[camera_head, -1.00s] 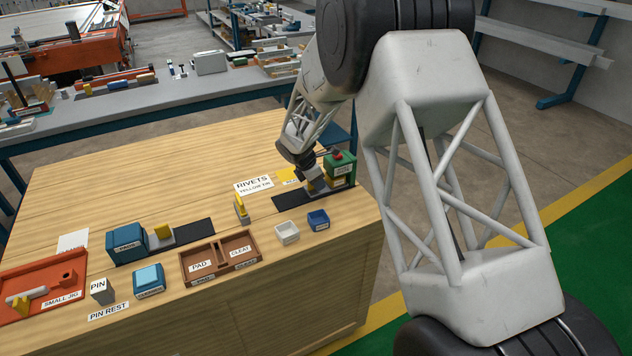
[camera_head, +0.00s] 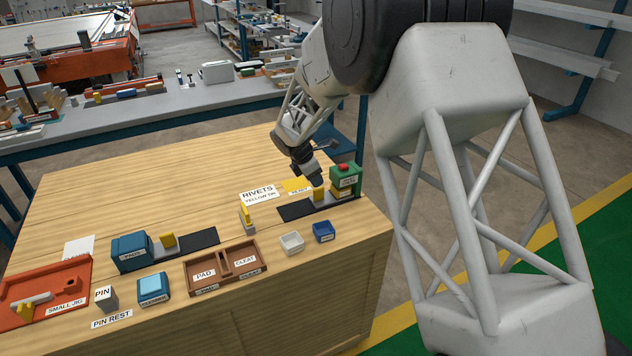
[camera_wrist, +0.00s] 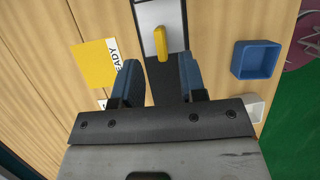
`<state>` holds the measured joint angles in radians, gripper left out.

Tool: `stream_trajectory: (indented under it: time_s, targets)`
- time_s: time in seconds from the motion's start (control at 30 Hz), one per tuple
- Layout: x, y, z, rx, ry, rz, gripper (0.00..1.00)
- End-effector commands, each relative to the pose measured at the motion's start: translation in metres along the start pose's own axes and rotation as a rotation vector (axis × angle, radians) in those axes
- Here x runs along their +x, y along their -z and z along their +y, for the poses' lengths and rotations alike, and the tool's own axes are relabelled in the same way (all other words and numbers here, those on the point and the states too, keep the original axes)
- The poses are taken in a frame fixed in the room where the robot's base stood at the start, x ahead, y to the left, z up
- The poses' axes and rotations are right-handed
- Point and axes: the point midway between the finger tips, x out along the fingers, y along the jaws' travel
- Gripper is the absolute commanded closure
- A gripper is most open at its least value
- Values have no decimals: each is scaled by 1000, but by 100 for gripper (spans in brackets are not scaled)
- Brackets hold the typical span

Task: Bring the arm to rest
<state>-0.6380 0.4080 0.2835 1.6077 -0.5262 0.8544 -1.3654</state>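My gripper (camera_head: 311,172) is above the right end of the wooden bench, by the green station with a red button (camera_head: 345,177). In the wrist view my gripper (camera_wrist: 160,82) has its two fingers apart, with nothing held between them. A yellow upright piece (camera_wrist: 160,42) on a grey plate lies beyond the fingertips, and the yellow piece also shows in the head view (camera_head: 319,194), apart from the gripper. My arm reaches in from the right.
A blue bin (camera_head: 323,232) and a white bin (camera_head: 292,242) stand near the bench's front edge. A yellow READY card (camera_wrist: 95,65) lies left of the gripper. A brown two-part tray (camera_head: 226,284), a blue block (camera_head: 131,250) and an orange jig (camera_head: 45,290) stand further left.

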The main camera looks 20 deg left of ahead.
Motion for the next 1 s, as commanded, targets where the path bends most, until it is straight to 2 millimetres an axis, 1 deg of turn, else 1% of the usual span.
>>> stream_trajectory:
  time_s: [0.47, 0.63, 0.77, 0.83, 0.97, 1.0]
  targets:
    - [-1, 0, 0, 1, 0, 0, 62]
    - [-5, -7, -5, 22, 0, 3, 62]
    - [-13, -20, -18, 71, 2, 9, 62]
    - [-20, -30, -28, 112, 3, 13, 62]
    - [-35, -54, -54, 212, 8, 26, 62]
    - [-40, -62, -64, 246, 9, 30, 62]
